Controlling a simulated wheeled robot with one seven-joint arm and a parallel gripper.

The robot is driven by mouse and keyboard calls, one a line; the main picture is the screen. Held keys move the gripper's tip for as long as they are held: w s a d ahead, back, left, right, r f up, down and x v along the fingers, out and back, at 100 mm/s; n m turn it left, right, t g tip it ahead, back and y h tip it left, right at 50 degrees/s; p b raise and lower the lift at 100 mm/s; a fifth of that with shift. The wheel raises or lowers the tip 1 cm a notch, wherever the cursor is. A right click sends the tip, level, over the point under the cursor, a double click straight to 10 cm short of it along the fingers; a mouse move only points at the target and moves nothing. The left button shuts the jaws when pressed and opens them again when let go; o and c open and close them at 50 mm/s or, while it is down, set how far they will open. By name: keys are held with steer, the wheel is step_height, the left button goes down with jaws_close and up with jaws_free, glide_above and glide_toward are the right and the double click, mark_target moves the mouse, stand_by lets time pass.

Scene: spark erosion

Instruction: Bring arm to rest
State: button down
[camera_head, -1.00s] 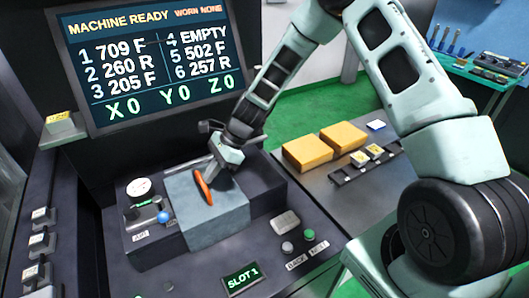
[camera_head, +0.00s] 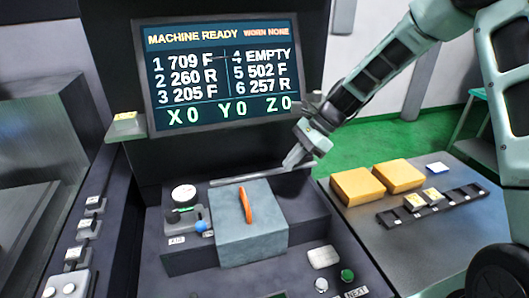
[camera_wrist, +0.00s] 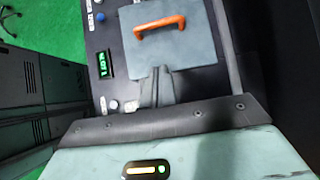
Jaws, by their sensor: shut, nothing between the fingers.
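My gripper (camera_head: 291,164) is shut and empty. It hangs behind and to the right of the grey block (camera_head: 262,236) in the head view, apart from the orange handle (camera_head: 246,206). The handle lies on top of the block. In the wrist view my shut fingers (camera_wrist: 160,74) point toward the grey block (camera_wrist: 188,55), with the orange handle (camera_wrist: 160,25) beyond them. My arm reaches in from the upper right of the head view.
The machine screen (camera_head: 222,75) stands behind the block and reads MACHINE READY. Two yellow blocks (camera_head: 359,189) and a dark rack (camera_head: 453,204) lie on the grey table at right. A dial (camera_head: 184,194) and buttons (camera_head: 347,275) flank the block. Green floor shows behind.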

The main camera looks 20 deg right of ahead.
steer(key=s+a+r+n+g+h+b, duration=0.1)
steer(key=s+a+n+h+b, duration=0.1)
steer(key=s+a+n, duration=0.45)
steer(key=s+a+n+g+h+b, duration=0.15)
steer(key=s+a+n, duration=0.25)
steer(key=s+n, duration=0.45)
steer(key=s+n+t+h+b, duration=0.2)
steer(key=s+n, duration=0.8)
steer(key=s, duration=0.5)
steer(key=shift+s+d+f+n+h+b, duration=0.15)
steer(key=shift+s+d+n+h+b, duration=0.25)
steer(key=shift+h+b, duration=0.35)
steer(key=shift+t, duration=0.25)
